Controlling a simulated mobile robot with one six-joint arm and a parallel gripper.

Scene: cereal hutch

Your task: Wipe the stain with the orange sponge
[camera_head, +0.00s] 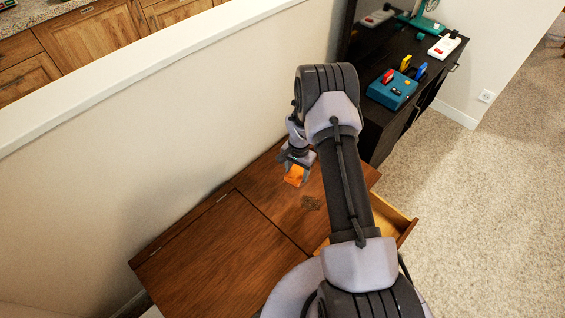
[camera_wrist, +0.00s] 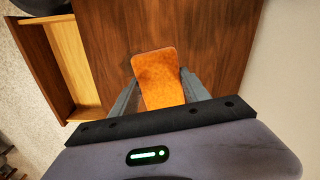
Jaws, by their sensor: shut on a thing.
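The orange sponge (camera_head: 295,176) is in my gripper (camera_head: 296,167), over the wooden hutch top near the wall. In the wrist view the sponge (camera_wrist: 160,77) sits between the two grey fingers of my gripper (camera_wrist: 158,92), which are shut on its sides. I cannot tell whether the sponge touches the wood. The dark brown stain (camera_head: 311,202) lies on the hutch top, to the right of the sponge and nearer the camera in the head view. The stain does not clearly show in the wrist view.
The wooden hutch top (camera_head: 215,250) has an open drawer (camera_head: 402,222) at its right side, which also shows in the wrist view (camera_wrist: 72,65). A pale wall (camera_head: 150,150) runs behind. A black cabinet (camera_head: 375,125) at the back right holds a teal box (camera_head: 392,90) and other items.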

